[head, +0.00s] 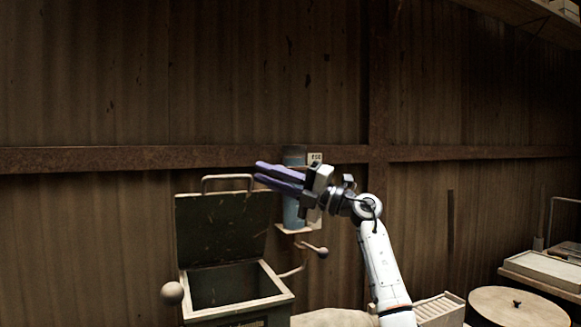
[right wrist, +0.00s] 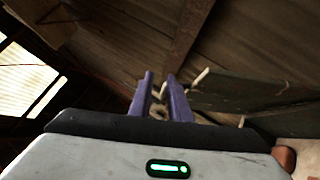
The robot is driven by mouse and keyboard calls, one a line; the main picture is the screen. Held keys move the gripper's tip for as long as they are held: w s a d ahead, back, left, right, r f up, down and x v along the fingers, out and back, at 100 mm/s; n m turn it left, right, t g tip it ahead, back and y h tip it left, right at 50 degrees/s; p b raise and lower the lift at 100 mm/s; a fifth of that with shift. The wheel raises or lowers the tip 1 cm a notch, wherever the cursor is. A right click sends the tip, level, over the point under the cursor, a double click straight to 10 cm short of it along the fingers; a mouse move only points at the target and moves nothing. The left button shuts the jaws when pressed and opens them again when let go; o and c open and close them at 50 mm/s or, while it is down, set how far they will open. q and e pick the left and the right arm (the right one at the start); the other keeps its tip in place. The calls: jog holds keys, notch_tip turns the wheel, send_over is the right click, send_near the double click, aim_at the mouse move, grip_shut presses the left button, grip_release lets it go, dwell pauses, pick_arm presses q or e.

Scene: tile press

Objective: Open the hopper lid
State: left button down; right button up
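The hopper (head: 238,309) is a dark metal box with a pale rim, at the lower left of centre in the head view. Its dark green lid (head: 222,228) stands raised at the back, and the box mouth shows open. A bar handle (head: 228,178) sits on the lid's upper edge. My right gripper (head: 259,173) has its purple fingers pointing left, tips close to the handle's right end. In the right wrist view the fingers (right wrist: 160,77) are apart, and the lid (right wrist: 250,95) lies to their right. I cannot tell whether they touch the handle. My left gripper is out of view.
A blue cylinder (head: 291,212) on a small wall bracket stands behind my right gripper. Ball-ended levers (head: 172,292) stick out beside the hopper. A round lid-like disc (head: 517,307) and a tray (head: 545,270) are at the right. A corrugated wall closes the back.

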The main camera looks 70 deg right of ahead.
jog(key=shift+s+a+r, duration=0.1)
jog(key=shift+s+r, duration=0.1)
jog(key=shift+s, duration=0.75)
jog(key=shift+s+a+r, duration=0.1)
jog(key=shift+s+r, duration=0.05)
jog(key=shift+s, duration=0.8)
jog(key=shift+s+a+r, duration=0.1)
jog(key=shift+s+r, duration=0.1)
jog(key=shift+s, duration=0.75)
